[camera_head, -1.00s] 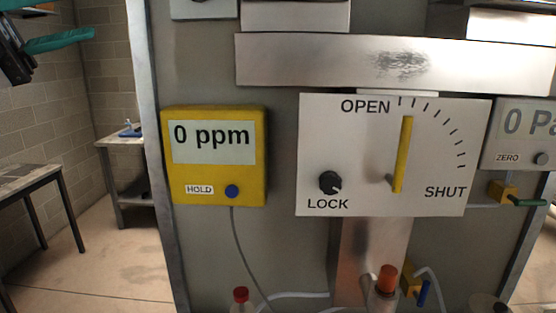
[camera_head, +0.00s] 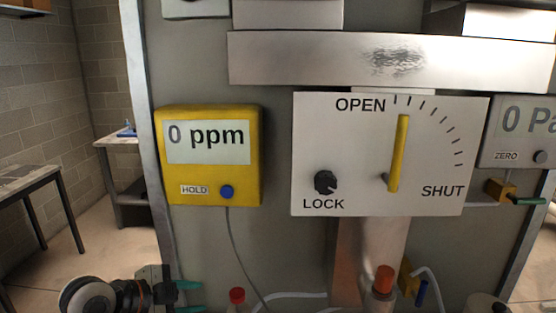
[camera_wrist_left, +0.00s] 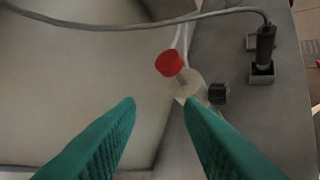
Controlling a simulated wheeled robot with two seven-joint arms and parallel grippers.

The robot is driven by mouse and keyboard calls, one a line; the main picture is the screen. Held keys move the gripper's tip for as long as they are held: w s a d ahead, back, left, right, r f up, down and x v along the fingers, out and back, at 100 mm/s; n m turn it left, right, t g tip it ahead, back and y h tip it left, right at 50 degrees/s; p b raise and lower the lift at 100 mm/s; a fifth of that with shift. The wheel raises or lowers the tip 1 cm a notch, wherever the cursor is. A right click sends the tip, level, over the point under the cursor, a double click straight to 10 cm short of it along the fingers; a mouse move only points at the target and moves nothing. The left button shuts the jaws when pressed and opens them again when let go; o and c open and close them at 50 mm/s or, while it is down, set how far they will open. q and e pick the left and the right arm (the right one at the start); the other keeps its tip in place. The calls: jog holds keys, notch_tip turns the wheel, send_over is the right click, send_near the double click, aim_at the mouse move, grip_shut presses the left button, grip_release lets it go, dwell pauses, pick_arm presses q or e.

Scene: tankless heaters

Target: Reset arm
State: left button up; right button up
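My left gripper (camera_head: 196,297) is at the lower left of the head view, its teal fingers pointing right. In the left wrist view the two fingers (camera_wrist_left: 160,103) are apart with nothing between them, so it is open and empty. Beyond the fingertips, that view shows a red-capped bottle (camera_wrist_left: 182,78); the same red cap (camera_head: 237,295) is just right of the gripper in the head view. My right gripper is in neither view.
A yellow meter (camera_head: 213,186) reading 0 ppm hangs above the gripper, its cable (camera_head: 233,250) running down. A white dial panel (camera_head: 348,150) has its yellow lever (camera_head: 399,150) near OPEN. A table (camera_head: 30,182) is at left.

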pick_arm(q)
jog(key=s+f+n+g+y, duration=0.2)
jog(key=s+f+n+y, duration=0.35)
jog(key=s+f, duration=0.7)
jog(key=s+a+f+n+g+y, duration=0.1)
jog(key=s+a+f+n, duration=0.1)
jog(key=s+f+n, duration=0.4)
jog(key=s+a+f+n+g+y, duration=0.1)
jog(key=s+a+f+n+g, duration=0.2)
jog(key=s, duration=0.6)
notch_tip(320, 180, down, 27)
jog(key=s+d, duration=0.1)
jog(key=s+a+f+g, duration=0.1)
jog(key=s+a+f, duration=0.1)
jog(key=s+f, duration=1.2)
jog(key=shift+s+a+f, duration=0.2)
jog(key=shift+s+f, duration=0.15)
jog(key=shift+s, duration=0.65)
